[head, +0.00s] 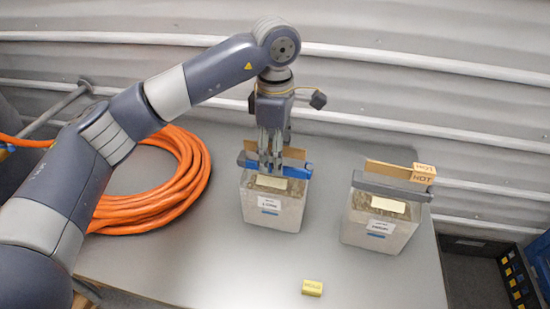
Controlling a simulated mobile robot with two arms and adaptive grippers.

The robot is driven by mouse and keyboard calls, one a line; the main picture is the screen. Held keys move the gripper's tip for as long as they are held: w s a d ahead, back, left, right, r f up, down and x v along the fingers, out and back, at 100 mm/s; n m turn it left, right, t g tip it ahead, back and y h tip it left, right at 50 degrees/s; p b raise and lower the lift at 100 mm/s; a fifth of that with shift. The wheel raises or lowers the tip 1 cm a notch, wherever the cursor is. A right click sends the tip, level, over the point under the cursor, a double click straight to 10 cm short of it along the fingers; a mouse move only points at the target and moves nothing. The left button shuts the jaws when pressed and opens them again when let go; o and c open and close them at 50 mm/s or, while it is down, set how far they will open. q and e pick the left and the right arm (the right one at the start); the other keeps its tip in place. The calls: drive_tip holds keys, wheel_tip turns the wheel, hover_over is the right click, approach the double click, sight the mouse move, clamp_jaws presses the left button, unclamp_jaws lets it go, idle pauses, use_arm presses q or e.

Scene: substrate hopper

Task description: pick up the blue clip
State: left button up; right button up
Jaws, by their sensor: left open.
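The blue clip (297,172) sits along the top back edge of the left clear container (288,212), in front of a brown board (256,147). My left gripper (270,167) points down right at the clip, its fingers open and overlapping the clip's left part in the head view. I cannot tell whether the fingers touch the clip. The fingers hide part of the clip and the board. My right gripper is not in view.
A second container (372,231) with a grey clip (392,187) and a board marked HOT (388,169) stands to the right. A yellow block (312,288) lies near the table's front. An orange hose coil (197,190) lies left. The table (230,270) is clear between them.

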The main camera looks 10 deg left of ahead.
use_arm(q)
drive_tip(key=shift+w+a+f, duration=0.1)
drive_tip(key=shift+f, duration=0.9)
drive_tip(key=c, duration=1.1)
wheel_tip(320, 180, up, 9)
drive_tip(key=shift+r+b, duration=0.15)
drive_tip(key=shift+b, duration=1.05)
drive_tip(key=shift+r, duration=0.65)
wheel_tip(320, 180, up, 6)
drive_tip(key=p, duration=0.6)
drive_tip(key=shift+r, duration=0.25)
